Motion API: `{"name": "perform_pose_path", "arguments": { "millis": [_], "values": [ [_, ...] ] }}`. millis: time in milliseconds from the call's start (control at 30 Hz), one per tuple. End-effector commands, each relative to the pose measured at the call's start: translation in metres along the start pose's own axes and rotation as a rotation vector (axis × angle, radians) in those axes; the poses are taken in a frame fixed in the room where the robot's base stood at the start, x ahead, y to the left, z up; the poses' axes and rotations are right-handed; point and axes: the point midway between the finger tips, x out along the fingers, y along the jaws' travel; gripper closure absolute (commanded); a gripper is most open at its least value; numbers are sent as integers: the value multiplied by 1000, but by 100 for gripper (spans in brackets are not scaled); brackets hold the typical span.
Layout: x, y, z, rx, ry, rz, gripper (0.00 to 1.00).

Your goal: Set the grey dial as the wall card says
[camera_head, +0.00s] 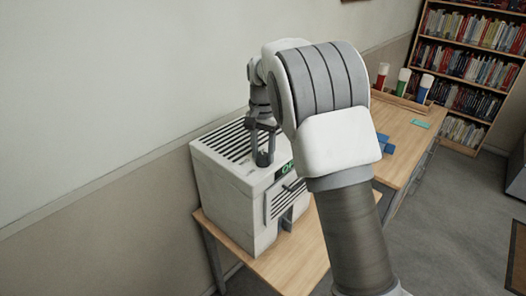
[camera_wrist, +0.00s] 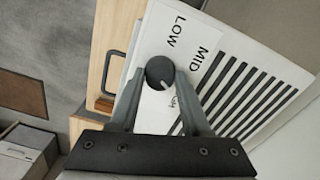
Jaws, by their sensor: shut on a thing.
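The grey dial (camera_wrist: 158,70) is a dark round knob on the white top of the machine (camera_head: 222,193). My gripper (camera_wrist: 160,76) is shut on it, one finger on each side; in the head view my gripper (camera_head: 264,157) reaches down to the machine's top. Around the dial are the labels LOW (camera_wrist: 178,30), MID (camera_wrist: 203,58) and a third, partly hidden by a finger, of which the last letters show. The dial's pale mark points to the lower right in the wrist view, towards the third label. No readable wall card is in view.
The machine has slotted vents and a green-lettered display (camera_head: 287,169), partly hidden by my arm. It stands on a wooden table (camera_head: 297,262). A second desk (camera_head: 407,140) holds red, green and blue containers in a rack. A bookcase (camera_head: 470,60) stands behind.

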Motion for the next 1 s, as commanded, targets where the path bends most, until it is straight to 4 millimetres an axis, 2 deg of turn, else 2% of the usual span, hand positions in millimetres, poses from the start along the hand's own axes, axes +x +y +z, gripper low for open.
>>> {"name": "perform_pose_path", "arguments": {
  "millis": [267, 1000],
  "values": [
    [-1, 0, 0, -127, -1, 0, 100],
    [-2, 0, -1, -786, 2, -1, 100]
  ]
}}
